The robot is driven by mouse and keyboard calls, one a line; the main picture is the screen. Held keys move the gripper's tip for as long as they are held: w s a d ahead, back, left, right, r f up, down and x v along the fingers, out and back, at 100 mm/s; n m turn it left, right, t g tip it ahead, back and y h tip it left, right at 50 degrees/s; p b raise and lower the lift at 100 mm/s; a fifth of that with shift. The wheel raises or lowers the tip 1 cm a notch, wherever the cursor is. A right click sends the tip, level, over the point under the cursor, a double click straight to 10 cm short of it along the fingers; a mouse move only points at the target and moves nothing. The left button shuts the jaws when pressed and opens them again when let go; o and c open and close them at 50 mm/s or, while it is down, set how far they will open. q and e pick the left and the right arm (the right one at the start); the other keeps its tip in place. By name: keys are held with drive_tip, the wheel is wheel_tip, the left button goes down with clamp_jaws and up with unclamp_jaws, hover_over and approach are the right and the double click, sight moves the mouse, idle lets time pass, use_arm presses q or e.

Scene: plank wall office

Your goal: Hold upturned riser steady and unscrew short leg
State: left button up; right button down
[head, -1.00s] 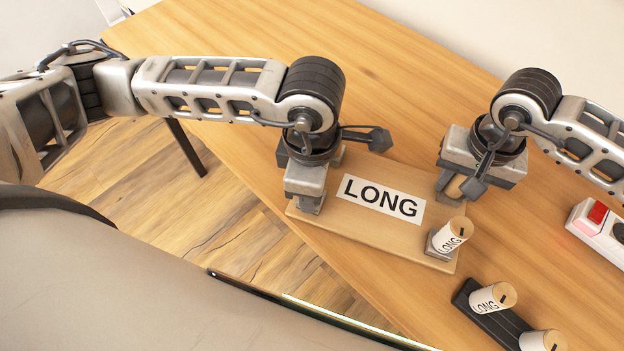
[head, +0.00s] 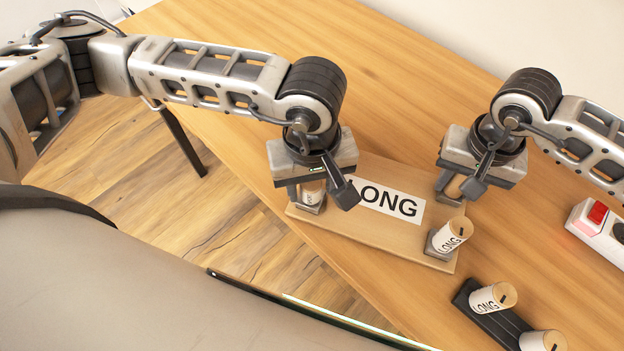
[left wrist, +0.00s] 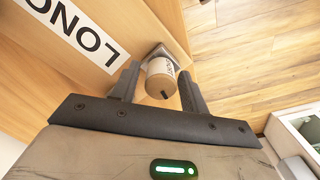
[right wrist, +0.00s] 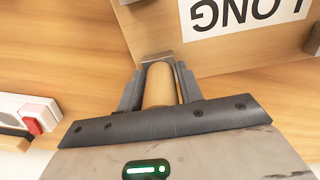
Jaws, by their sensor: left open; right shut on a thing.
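The upturned riser (head: 370,229) lies on the table, a flat wooden board with a white LONG label (head: 392,204). My left gripper (head: 311,196) is open at its near left corner, with its fingers on either side of a short round leg (left wrist: 159,86). My right gripper (head: 456,193) is shut on a wooden leg (right wrist: 158,86) at the far right corner. The far left corner is hidden by my left arm.
A dark holder (head: 484,318) at the lower right carries loose legs, one marked LONG (head: 493,297) and a second (head: 543,341). A power strip with a red switch (head: 598,213) lies at the right. The table (head: 420,90) is clear behind the riser.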

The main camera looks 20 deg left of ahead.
use_arm(q)
drive_tip(key=m, duration=0.6)
drive_tip(key=shift+m, duration=0.4)
clamp_jaws()
drive_tip(key=n, duration=0.5)
drive_tip(key=shift+n, duration=0.3)
drive_tip(key=n, duration=0.4)
drive_tip(key=shift+n, duration=0.3)
drive_tip(key=shift+d+n, duration=0.1)
drive_tip(key=shift+n, duration=0.8)
drive_tip(key=n, duration=0.3)
